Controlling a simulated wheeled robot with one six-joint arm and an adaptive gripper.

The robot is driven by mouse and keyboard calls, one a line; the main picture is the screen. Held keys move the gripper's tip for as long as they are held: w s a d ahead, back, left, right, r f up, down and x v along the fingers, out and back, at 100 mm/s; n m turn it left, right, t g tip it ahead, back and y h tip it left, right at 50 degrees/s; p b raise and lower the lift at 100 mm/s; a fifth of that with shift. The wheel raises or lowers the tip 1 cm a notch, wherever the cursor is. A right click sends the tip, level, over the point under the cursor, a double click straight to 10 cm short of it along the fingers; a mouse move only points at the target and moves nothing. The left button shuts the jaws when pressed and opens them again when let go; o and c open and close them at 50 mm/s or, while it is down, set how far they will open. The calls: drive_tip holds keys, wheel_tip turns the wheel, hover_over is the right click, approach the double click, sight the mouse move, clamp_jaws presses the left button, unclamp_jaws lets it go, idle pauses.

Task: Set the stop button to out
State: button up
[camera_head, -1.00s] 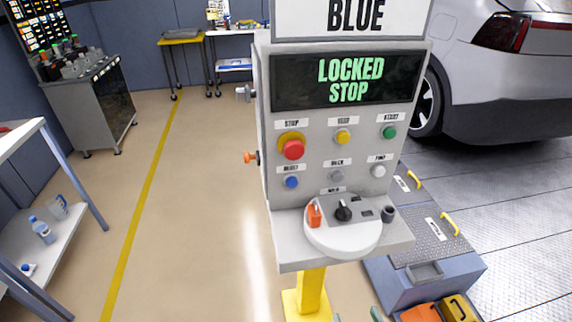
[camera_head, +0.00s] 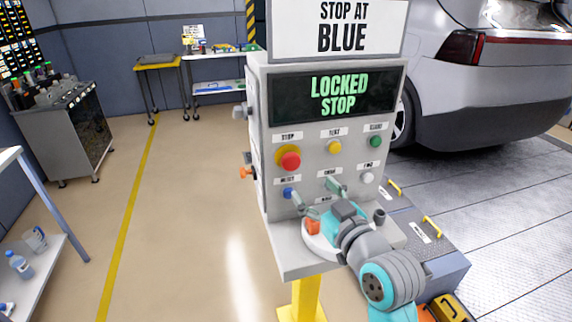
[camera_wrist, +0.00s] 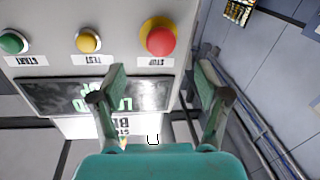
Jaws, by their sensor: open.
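The stop button (camera_head: 290,160) is a red mushroom head on a yellow collar, at the upper left of the grey panel's buttons. In the wrist view, upside down, the stop button (camera_wrist: 161,40) is at the top, above and between the spread fingers. My gripper (camera_head: 315,191) is open and empty in front of the lower part of the panel, below and right of the stop button and apart from it. In the wrist view my gripper (camera_wrist: 158,85) shows its two green fingers wide apart. The panel's screen (camera_head: 338,95) reads LOCKED STOP.
A yellow test button (camera_head: 334,147), a green start button (camera_head: 376,141), a blue reset button (camera_head: 288,193) and a white button (camera_head: 367,178) are close by. An orange switch (camera_head: 312,227) is on the shelf below. A car (camera_head: 480,80) stands behind right.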

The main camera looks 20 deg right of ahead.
sight(292, 163)
drive_tip(key=w, duration=0.3)
drive_tip(key=w+a, duration=0.1)
drive_tip(key=w, duration=0.3)
drive_tip(key=w+a+r, duration=0.1)
drive_tip(key=w, duration=0.3)
drive_tip(key=shift+r, duration=0.1)
clamp_jaws()
drive_tip(key=shift+s, duration=0.85)
unclamp_jaws()
